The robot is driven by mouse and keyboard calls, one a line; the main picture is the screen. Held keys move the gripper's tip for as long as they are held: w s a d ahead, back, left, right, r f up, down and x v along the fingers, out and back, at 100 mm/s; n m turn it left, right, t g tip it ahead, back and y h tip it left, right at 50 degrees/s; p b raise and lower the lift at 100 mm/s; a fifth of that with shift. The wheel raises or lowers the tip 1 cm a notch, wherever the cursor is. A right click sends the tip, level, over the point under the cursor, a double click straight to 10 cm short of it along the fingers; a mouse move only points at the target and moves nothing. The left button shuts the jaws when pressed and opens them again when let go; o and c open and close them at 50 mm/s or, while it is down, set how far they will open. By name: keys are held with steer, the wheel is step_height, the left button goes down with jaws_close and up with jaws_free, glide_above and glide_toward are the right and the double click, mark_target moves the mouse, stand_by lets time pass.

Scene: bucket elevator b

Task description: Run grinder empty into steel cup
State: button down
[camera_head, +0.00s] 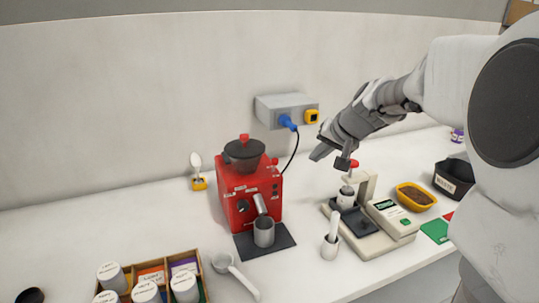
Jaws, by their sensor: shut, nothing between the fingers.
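The red grinder (237,212) stands against the back of the counter, with a dark hopper (244,152) and a red knob on top. Its spout (260,203) points down at the front. The steel cup (263,233) stands upright under the spout on a dark mat (283,239). My gripper (327,152) is shut and empty, in the air to the right of the grinder and above the scale-like device (375,239). The grinder's hopper contents and the cup's inside are not visible.
A wall socket box (272,109) holds a blue plug (286,121) with a black cord. A spoon (236,278), a wooden box (198,268) of jars, a white cup (330,247) and a yellow bowl (416,196) also occupy the counter. The left counter is mostly clear.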

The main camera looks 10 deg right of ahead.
steer(key=shift+w+a+r, duration=0.15)
steer(key=shift+w+r, duration=0.05)
steer(key=shift+f, duration=0.1)
steer(key=p, duration=0.2)
glide_toward(274, 167)
steer(key=shift+w+d+f, duration=0.25)
steer(key=shift+w+f, duration=0.5)
steer(key=shift+f, duration=0.25)
steer(key=shift+w+d+f, duration=0.2)
steer(key=shift+w+f, duration=0.55)
steer(key=shift+f, duration=0.25)
steer(key=shift+r, duration=0.1)
steer(key=shift+w+r+p, duration=0.1)
steer(key=shift+w+p, duration=0.05)
steer(key=shift+p, duration=0.8)
steer(key=shift+g, duration=0.3)
